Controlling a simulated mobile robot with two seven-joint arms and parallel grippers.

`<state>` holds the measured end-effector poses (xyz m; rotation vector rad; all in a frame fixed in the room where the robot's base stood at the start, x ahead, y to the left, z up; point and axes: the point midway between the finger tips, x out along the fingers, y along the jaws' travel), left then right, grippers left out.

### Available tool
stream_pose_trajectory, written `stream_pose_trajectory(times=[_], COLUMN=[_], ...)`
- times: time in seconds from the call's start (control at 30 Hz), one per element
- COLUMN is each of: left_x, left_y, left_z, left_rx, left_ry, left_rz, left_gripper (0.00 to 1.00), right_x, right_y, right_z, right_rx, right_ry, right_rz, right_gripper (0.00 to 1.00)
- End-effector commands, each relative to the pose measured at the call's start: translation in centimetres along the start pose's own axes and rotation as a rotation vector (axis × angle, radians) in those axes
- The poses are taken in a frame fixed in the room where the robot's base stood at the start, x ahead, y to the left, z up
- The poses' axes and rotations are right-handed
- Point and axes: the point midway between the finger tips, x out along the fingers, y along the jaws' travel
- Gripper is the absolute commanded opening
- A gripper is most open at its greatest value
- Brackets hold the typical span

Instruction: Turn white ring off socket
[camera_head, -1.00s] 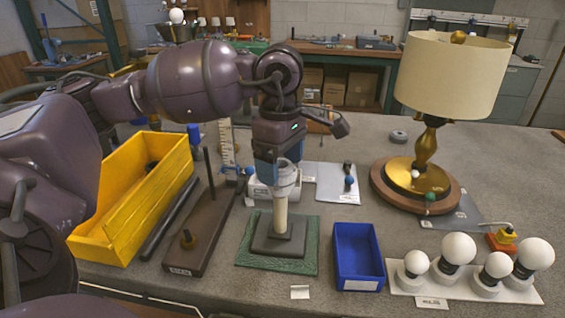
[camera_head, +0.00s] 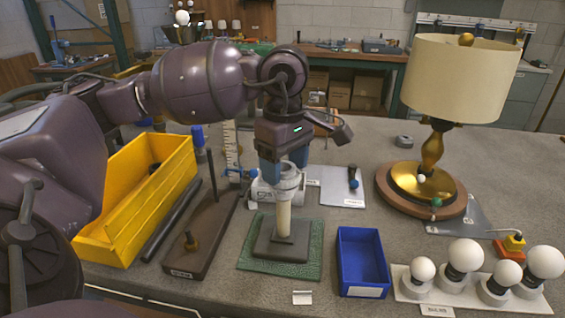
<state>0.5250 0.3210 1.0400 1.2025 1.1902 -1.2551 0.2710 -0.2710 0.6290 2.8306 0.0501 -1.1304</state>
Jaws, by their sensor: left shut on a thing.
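The white ring (camera_head: 286,184) sits around the top of the socket on a cream upright post (camera_head: 283,218). The post stands on a dark square base (camera_head: 281,241) on a green mat (camera_head: 258,266). My left gripper (camera_head: 284,172) points straight down over the post, its blue fingers shut on the white ring. The socket inside the ring is mostly hidden by the fingers. I cannot tell whether the ring is still threaded on. My right gripper is not in view.
A yellow bin (camera_head: 118,224) and a dark stand with a rod (camera_head: 193,250) are at the left. A blue tray (camera_head: 361,253) and several bulbs on a white board (camera_head: 450,292) are at the right. A lamp (camera_head: 433,150) stands behind them.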

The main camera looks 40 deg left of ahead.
Motion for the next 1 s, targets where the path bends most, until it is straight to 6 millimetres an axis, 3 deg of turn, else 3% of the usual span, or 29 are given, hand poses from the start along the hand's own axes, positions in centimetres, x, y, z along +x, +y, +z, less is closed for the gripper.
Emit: stream_pose_trajectory(times=[0.03, 0.7, 1.0], left_x=[1.2, 1.1, 1.1], left_y=[0.0, -0.1, -0.1], left_z=[0.0, 0.1, 0.1], left_rx=[-0.021, -0.540, -0.586], left_ry=[0.001, -0.013, -0.016], left_rz=[-0.023, -0.014, -0.013], left_gripper=[0.27, 0.27, 0.26], right_x=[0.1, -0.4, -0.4], right_y=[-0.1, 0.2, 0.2], right_z=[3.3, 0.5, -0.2], right_rx=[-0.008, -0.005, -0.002], right_ry=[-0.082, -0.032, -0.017], right_rz=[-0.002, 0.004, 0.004], right_gripper=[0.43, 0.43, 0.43])
